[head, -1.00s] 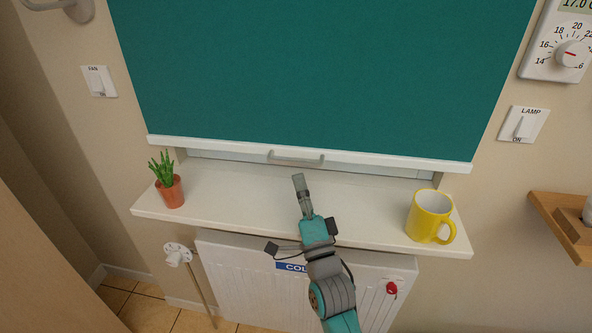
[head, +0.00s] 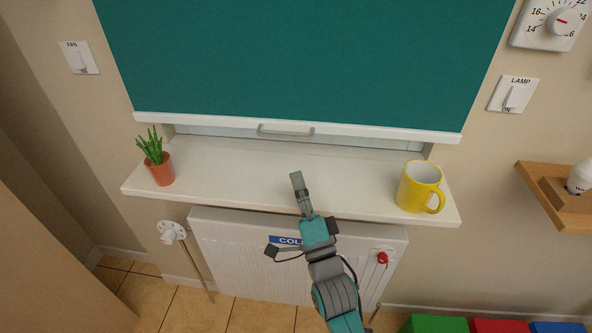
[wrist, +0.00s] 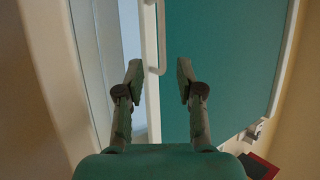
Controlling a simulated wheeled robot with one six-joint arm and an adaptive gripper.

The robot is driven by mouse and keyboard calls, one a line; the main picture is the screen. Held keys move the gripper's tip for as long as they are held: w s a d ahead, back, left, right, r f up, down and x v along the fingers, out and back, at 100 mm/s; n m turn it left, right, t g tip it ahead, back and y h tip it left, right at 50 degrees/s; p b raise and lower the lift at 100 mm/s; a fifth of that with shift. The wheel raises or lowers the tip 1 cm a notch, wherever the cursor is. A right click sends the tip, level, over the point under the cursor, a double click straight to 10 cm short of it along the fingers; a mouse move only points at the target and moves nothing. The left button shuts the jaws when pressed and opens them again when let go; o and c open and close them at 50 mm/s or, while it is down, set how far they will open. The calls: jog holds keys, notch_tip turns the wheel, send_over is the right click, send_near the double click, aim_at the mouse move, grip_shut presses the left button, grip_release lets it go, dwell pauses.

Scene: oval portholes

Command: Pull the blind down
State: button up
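The teal blind (head: 300,60) hangs low over the window, and a strip of window shows under its white bottom bar (head: 380,134). A small grey handle (head: 286,132) sits at the middle of the bar. My gripper (head: 296,176) is below the handle in the head view, over the sill, and apart from it. In the wrist view my gripper (wrist: 157,72) is open and empty. There the handle (wrist: 162,45) shows beyond and between the fingertips, on the white bar (wrist: 150,75), with the blind (wrist: 225,60) to the right.
The white sill (head: 235,180) holds a potted plant (head: 160,170) at left and a yellow mug (head: 419,187) at right. Below is a white radiator (head: 230,262) with a red knob (head: 383,258). A wooden shelf (head: 555,210) juts out at right. The sill's middle is otherwise clear.

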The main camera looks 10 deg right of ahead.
aim_at(287, 137)
jog(key=r, duration=0.1)
jog(key=r+g, duration=0.1)
jog(key=r+m+g, duration=0.1)
jog(key=shift+w+a+h, duration=0.15)
jog(key=shift+a+h, duration=0.2)
jog(key=shift+h, duration=0.05)
jog(key=shift+m+g+h, duration=0.6)
jog(key=shift+m+g, duration=0.2)
jog(key=x, duration=0.6)
jog(key=r+x, duration=0.1)
jog(key=x, duration=0.3)
jog(key=shift+d, duration=0.35)
grip_shut()
